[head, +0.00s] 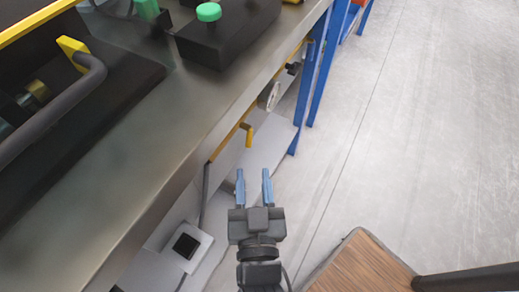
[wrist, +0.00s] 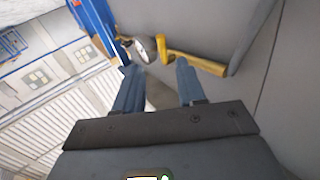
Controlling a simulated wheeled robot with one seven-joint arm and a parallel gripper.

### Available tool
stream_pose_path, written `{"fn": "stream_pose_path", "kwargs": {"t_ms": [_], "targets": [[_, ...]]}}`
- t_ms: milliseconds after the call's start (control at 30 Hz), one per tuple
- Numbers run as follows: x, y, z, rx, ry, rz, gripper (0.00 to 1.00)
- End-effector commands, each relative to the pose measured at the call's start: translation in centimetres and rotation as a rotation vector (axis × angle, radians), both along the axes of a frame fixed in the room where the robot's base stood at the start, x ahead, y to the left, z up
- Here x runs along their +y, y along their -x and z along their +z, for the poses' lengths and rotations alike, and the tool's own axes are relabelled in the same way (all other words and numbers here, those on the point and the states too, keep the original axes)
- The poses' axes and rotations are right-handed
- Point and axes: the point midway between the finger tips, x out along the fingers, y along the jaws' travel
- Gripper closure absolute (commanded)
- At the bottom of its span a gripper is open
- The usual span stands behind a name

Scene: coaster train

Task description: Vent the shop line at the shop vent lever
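A yellow lever (head: 248,135) hangs from a yellow pipe (head: 224,143) under the front edge of the steel bench; I take it to be the shop vent lever, but no label is readable. The wrist view shows the gripper (wrist: 156,68) with the lever roughly ahead of the gap.
A round gauge (head: 268,96) sits just past the lever. The steel bench top (head: 150,155) overhangs on the left, with blue legs (head: 316,80) beyond. A white box with a black square (head: 187,245) is low at left. A wooden-topped piece (head: 362,268) stands lower right. Floor at right is clear.

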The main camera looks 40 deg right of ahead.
Motion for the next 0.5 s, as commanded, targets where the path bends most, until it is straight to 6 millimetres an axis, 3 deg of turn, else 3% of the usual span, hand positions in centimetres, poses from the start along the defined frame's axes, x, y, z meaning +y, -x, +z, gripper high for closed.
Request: {"fn": "stream_pose_path", "kwargs": {"t_ms": [167, 500], "targets": [[-0.2, -1.0, 0.4, -0.019, -0.009, -0.004, 0.6], [-3.4, -4.9, 0.3, -0.016, -0.01, -0.004, 0.6]]}}
